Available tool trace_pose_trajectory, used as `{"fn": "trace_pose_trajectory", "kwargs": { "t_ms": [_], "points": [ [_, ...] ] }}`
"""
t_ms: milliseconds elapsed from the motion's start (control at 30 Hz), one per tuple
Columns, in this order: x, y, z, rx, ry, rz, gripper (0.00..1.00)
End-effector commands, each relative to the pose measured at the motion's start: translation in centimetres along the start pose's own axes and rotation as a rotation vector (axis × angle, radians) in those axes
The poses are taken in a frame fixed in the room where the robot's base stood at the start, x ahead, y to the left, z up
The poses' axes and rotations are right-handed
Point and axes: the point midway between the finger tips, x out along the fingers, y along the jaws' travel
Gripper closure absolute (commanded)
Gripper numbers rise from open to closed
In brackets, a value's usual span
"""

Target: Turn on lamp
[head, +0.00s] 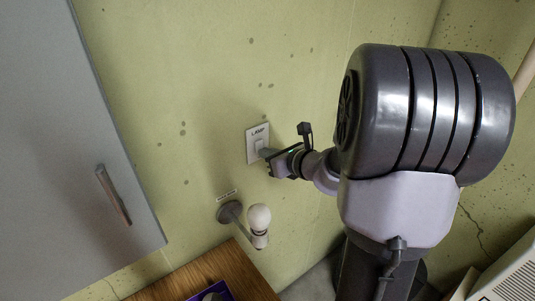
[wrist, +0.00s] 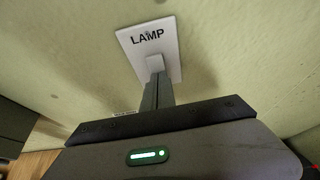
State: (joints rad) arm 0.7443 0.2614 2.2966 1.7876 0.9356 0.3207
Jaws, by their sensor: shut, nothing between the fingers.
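A white switch plate (head: 257,143) marked "LAMP" is on the green wall in the head view. In the wrist view the plate (wrist: 163,48) is close ahead, with a white rocker (wrist: 155,64) below the label. My gripper (head: 264,152) is shut and empty, its fingertips at the rocker. In the wrist view the shut fingers (wrist: 156,82) overlap the lower part of the rocker; whether they touch it I cannot tell. The lamp, a white bulb (head: 259,218) on a grey wall mount (head: 230,211), is below the plate. It shows no clear glow.
A grey cabinet door (head: 110,130) with a handle (head: 114,194) stands at the left. A wooden surface (head: 205,275) with a purple object (head: 212,291) is below the lamp. A white slatted unit (head: 510,275) is at the lower right. The wall around the plate is clear.

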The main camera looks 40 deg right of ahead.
Motion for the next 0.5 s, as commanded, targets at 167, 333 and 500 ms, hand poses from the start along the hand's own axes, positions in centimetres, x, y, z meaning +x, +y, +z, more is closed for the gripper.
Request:
{"fn": "trace_pose_trajectory", "kwargs": {
  "t_ms": [167, 333, 500],
  "points": [
    [0.18, 0.01, -0.1, 0.0, 0.0, 0.0, 1.0],
    [0.4, 0.0, -0.03, 0.0, -0.001, 0.0, 1.0],
    [0.32, -0.01, 0.16, 0.0, -0.001, 0.0, 1.0]
  ]
}}
